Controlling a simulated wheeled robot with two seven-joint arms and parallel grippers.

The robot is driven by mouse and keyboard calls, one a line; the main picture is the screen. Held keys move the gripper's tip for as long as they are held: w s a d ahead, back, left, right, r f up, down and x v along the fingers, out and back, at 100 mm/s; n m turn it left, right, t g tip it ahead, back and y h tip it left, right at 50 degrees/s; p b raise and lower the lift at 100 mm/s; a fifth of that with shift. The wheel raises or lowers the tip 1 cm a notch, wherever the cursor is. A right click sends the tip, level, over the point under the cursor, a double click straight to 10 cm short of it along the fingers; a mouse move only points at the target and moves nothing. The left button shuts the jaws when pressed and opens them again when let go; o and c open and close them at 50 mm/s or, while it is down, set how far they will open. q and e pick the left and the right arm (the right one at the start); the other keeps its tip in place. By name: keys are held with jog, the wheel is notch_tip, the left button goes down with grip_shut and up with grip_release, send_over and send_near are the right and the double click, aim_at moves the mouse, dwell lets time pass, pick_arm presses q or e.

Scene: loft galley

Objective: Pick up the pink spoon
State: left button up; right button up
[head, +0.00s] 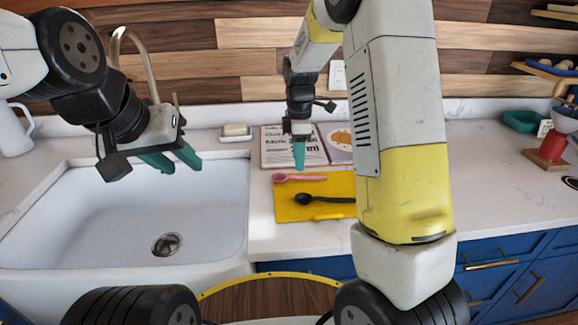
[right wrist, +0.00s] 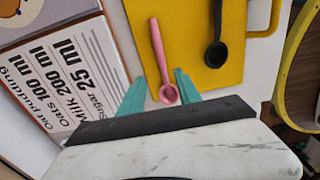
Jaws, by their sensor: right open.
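The pink spoon (head: 300,178) lies on the yellow cutting board (head: 340,184), its bowl at the left past the board's edge. In the right wrist view the pink spoon (right wrist: 161,60) points its bowl toward my gripper, between the fingertips in the picture. My right gripper (head: 299,155) is open, pointing down above the spoon's bowl end; it also shows in the right wrist view (right wrist: 157,88). I cannot tell its exact height above the spoon. My left gripper (head: 178,160) hangs over the sink with its teal fingers apart, empty.
A black spoon (head: 325,199) lies on the board in front of the pink one. An open recipe book (head: 290,148) lies behind the board. The white sink (head: 100,215) is at the left, and a soap dish (head: 235,133) stands behind it. Counter at right is mostly clear.

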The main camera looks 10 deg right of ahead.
aim_at(299, 176)
jog(key=f, duration=0.5)
jog(key=shift+s, duration=0.3)
grip_shut()
